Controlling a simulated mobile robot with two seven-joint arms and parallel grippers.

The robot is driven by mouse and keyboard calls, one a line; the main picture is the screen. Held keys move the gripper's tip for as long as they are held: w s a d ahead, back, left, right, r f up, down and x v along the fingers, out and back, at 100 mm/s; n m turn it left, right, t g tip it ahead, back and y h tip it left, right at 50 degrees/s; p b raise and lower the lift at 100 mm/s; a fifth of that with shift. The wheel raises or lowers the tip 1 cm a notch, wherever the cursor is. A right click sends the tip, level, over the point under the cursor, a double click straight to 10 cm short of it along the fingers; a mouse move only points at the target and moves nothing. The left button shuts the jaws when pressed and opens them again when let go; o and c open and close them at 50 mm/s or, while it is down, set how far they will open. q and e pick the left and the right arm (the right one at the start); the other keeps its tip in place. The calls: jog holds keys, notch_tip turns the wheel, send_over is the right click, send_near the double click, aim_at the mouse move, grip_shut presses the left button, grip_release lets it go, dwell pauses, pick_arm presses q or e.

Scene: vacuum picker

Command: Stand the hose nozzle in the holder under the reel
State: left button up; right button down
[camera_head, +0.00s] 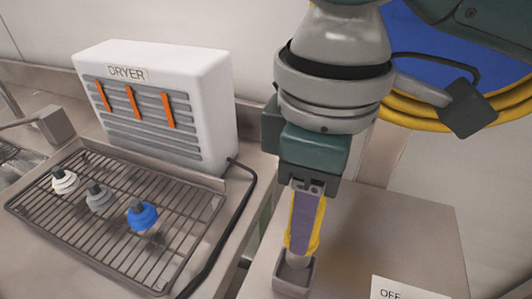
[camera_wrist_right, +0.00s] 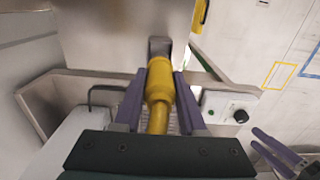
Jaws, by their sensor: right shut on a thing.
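The yellow hose nozzle (camera_wrist_right: 160,82) is between the two purple fingers of my right gripper (camera_head: 304,246), which is shut on it. In the head view the finger covers most of the nozzle, and a yellow edge (camera_head: 318,238) shows beside it. The nozzle points down, and its grey lower end is at the small grey holder (camera_head: 281,278). How deep it sits there I cannot tell. The yellow hose reel (camera_head: 425,112) is at the upper right, partly behind my arm. My left gripper (camera_wrist_right: 290,160) shows at the right wrist view's lower right, its fingers apart and empty.
A white dryer (camera_head: 185,105) stands behind a wire rack (camera_head: 100,225) with white, grey and blue suction cups (camera_head: 142,216). A black cable (camera_head: 225,225) runs beside the rack. A sign (camera_head: 400,289) lies near the front. The surface right of the holder is mostly clear.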

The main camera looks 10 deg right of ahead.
pick_arm(q)
jog(key=shift+f+b, duration=0.35)
jog(key=shift+f, duration=0.05)
pick_arm(e)
notch_tip(320, 180, down, 5)
jog(key=shift+f, duration=0.35)
jog(key=shift+f, duration=0.15)
jog(key=shift+c, duration=2.4)
grip_release()
pick_arm(q)
jog(key=shift+r+p, duration=0.55)
pick_arm(e)
notch_tip(320, 180, up, 12)
jog(key=shift+r, duration=0.2)
